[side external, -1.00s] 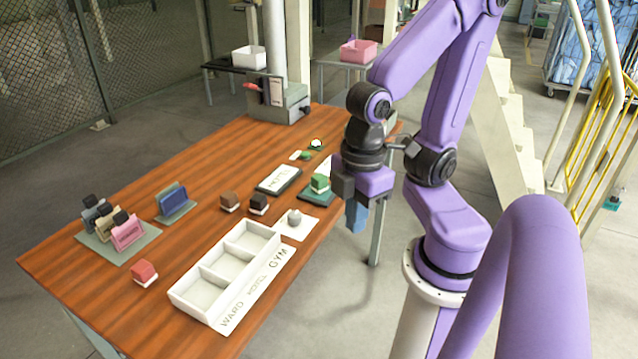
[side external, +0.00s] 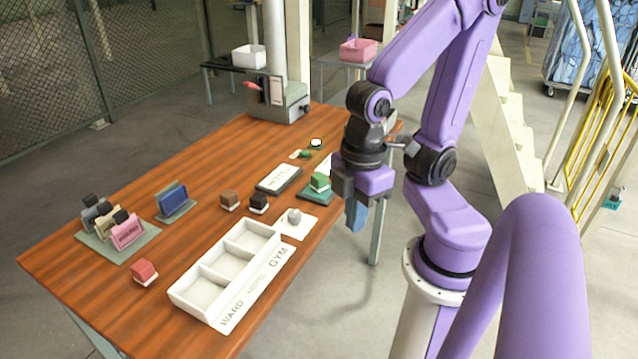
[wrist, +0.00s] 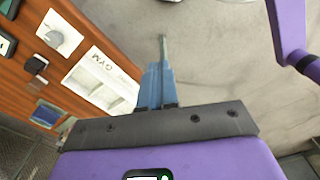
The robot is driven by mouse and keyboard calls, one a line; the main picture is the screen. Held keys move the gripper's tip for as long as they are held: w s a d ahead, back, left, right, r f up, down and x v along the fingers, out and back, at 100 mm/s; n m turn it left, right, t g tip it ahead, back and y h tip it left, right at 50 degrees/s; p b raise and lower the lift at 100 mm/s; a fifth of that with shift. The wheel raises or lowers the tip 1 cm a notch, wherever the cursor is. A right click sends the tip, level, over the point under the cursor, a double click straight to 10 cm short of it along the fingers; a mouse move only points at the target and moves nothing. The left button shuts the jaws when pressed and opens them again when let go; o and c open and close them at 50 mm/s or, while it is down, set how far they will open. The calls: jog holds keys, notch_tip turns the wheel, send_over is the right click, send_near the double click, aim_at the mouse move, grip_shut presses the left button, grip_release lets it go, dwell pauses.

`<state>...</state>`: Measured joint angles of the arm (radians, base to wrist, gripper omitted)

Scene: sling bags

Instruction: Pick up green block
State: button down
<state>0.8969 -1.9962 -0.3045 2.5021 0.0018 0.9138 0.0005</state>
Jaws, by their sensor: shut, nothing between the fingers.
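The green block (side external: 320,181) has a white lower part and sits on a dark green pad near the table's right edge in the side view. My gripper (side external: 356,226) is shut and empty. Its blue fingers point down, just past the table's right edge, to the right of the green block and apart from it. In the wrist view my gripper (wrist: 163,45) has its fingers together over the bare floor. I cannot make out the green block clearly in the wrist view.
A white three-compartment tray (side external: 192,298) stands at the table's front right. A red block (side external: 144,272), a brown block (side external: 229,199), a black block (side external: 258,202), a grey knobbed piece (side external: 294,215), a dark-framed sign (side external: 278,179) and small bags (side external: 127,233) are on the table.

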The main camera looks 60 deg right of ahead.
jog(key=c, duration=0.6)
grip_release()
jog(key=w+d+m, duration=0.2)
jog(key=w+m, duration=0.7)
jog(key=m, duration=2.6)
send_over(319, 175)
notch_tip(319, 175, down, 17)
jog(key=shift+s+r, duration=0.1)
jog(key=shift+r, duration=0.1)
